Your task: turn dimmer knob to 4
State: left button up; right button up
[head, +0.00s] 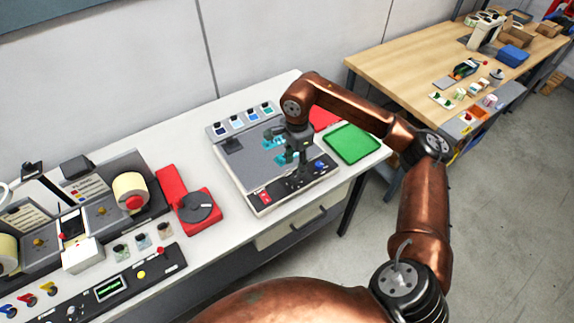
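A grey device with a flat top (241,167) sits on the white bench. Its black front strip (281,190) carries a red switch (265,197), a blue round part (319,165) and small dark controls. I cannot tell which control is the dimmer knob, and no scale or number is readable. My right gripper (299,168) points down over the device, close to the strip's middle, and hides part of it. Its fingers are dark and small; I cannot tell whether they are open or touching a control. My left gripper is not in view.
A green tray (353,143) lies right of the device, with a red tray (323,119) behind it. A red base with a black disc (196,207) and the label rewinder (130,190) stand to the left. A wooden table (395,62) is at the back right.

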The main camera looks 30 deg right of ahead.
aim_at(294, 178)
jog(key=shift+w+f, duration=0.2)
jog(key=shift+w, duration=0.2)
jog(key=shift+w+f, duration=0.1)
jog(key=shift+f, duration=0.25)
jog(key=f, duration=0.3)
jog(key=shift+s+d+f, duration=0.1)
jog(key=shift+s+f, duration=0.2)
jog(key=shift+f, duration=0.05)
notch_tip(294, 178, down, 2)
jog(key=shift+w+f, duration=0.1)
jog(key=shift+f, duration=0.35)
jog(key=c, duration=0.7)
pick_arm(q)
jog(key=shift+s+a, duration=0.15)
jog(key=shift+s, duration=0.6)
pick_arm(e)
grip_shut()
